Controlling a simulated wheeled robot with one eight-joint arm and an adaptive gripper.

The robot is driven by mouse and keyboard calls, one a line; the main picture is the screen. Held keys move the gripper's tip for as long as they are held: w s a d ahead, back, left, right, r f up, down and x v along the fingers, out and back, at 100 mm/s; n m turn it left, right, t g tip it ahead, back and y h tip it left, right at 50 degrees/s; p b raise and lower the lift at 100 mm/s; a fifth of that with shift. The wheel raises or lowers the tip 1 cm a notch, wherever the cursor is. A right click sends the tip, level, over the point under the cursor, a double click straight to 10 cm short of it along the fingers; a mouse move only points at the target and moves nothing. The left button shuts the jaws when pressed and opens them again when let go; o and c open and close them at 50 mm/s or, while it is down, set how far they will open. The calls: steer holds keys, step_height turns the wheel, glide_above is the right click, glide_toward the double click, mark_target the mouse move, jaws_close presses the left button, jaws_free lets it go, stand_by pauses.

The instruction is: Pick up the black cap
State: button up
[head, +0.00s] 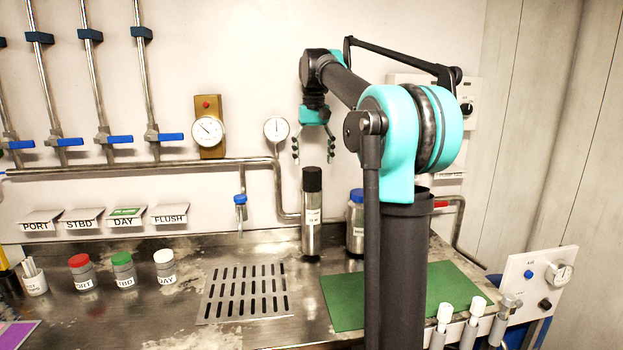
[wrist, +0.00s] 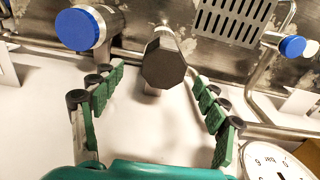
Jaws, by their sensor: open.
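The black cap (head: 312,179) sits on top of an upright steel bottle (head: 312,228) with a white label, at the back of the metal counter. In the wrist view the black cap (wrist: 163,64) shows as a dark faceted end, centred beyond the fingertips. My gripper (head: 313,147) is open and points down above the cap, with clear space between them in the head view. In the wrist view its green-padded fingers (wrist: 160,88) stand wide apart, one on each side of the cap's line. Nothing is between the fingers.
A blue-capped bottle (head: 355,222) stands close to the right of the steel bottle. A pipe (head: 284,190) runs down at its left. A gauge (head: 277,130) is on the wall behind. A drain grate (head: 247,293) and green mat (head: 395,290) lie in front.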

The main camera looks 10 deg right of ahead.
mark_target(312, 179)
steer(key=shift+s+a+f, duration=0.1)
steer(key=shift+a+f, duration=0.05)
steer(key=shift+f, duration=1.6)
steer(key=shift+a+f, duration=0.1)
steer(key=shift+f, duration=1.6)
steer(key=c, duration=1.2)
steer(key=shift+o, duration=0.2)
steer(key=shift+r, duration=0.1)
step_height(312, 179, up, 20)
